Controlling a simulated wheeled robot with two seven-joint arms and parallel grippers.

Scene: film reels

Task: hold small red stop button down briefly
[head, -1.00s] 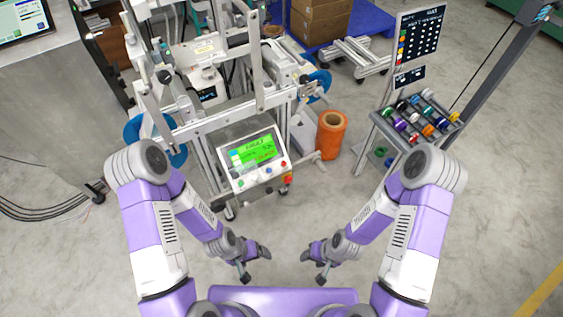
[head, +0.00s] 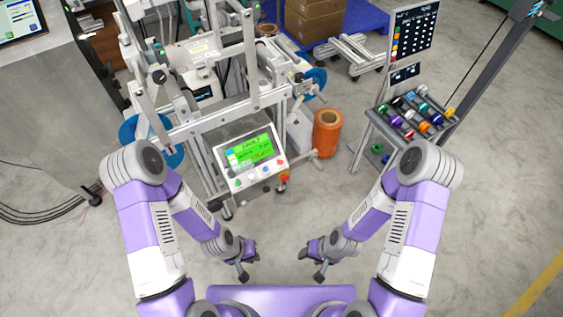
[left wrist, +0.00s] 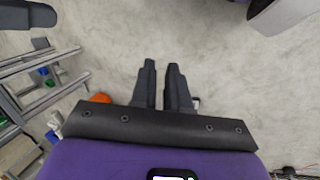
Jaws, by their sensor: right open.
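The control panel (head: 222,156), with a green lit screen, faces me on the front of the machine in the head view. A row of small buttons runs along its lower edge; the small red button (head: 280,162) is at its right end. A larger red knob (head: 284,177) sits just below that, at the panel's corner. My left gripper (head: 256,251) is low in front of my base, well apart from the panel. In the left wrist view its two fingers (left wrist: 161,72) stand slightly apart with nothing between them. My right gripper (head: 303,251) is open and empty, also away from the panel.
An orange roll (head: 327,134) stands on the floor right of the panel. A rack (head: 371,116) of coloured spools stands further right, under a dark board (head: 414,33). The machine frame (head: 198,124) rises behind the panel. The floor between panel and grippers is clear.

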